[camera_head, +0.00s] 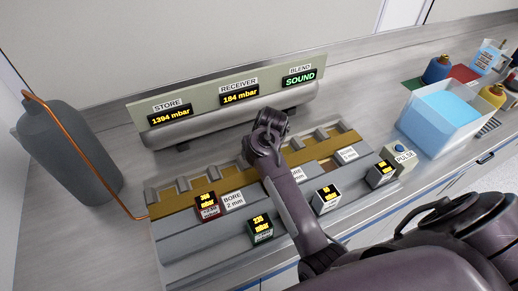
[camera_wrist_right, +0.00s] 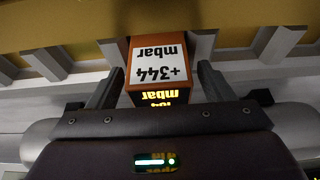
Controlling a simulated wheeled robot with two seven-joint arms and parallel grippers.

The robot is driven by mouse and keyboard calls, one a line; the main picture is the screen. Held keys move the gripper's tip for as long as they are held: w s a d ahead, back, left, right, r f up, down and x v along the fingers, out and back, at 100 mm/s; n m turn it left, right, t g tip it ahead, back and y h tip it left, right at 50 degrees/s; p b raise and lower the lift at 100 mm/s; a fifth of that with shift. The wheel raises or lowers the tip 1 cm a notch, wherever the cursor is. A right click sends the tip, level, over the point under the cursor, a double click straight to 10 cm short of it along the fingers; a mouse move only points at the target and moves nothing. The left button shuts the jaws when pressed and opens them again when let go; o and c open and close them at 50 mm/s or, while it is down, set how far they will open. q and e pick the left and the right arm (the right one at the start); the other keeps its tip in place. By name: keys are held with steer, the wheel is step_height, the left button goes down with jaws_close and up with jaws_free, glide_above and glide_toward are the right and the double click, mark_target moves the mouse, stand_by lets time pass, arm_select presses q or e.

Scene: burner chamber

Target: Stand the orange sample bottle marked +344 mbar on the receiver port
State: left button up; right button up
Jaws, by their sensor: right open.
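The orange bottle (camera_wrist_right: 196,47) shows in the right wrist view, with a white label reading +344 mbar upside down and a lit display partly hidden below it. My right gripper (camera_wrist_right: 157,72) is open, with one finger on each side of the bottle and a small gap visible. In the head view my right gripper (camera_head: 268,128) is over the middle of the brass rail, below the receiver display (camera_head: 239,95), which reads 184 mbar. My arm hides the bottle there. The receiver port cannot be made out. My left gripper is not in view.
A grey cylinder (camera_head: 65,155) with a copper pipe is at left. A blue-filled tub (camera_head: 437,118) and several bottles are at right.

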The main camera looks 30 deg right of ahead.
steer(key=shift+r+p, duration=0.4)
steer(key=shift+r, duration=0.05)
steer(key=p+v, duration=0.6)
steer(key=v, duration=0.5)
steer(key=shift+r, duration=0.2)
steer(key=shift+s, duration=0.2)
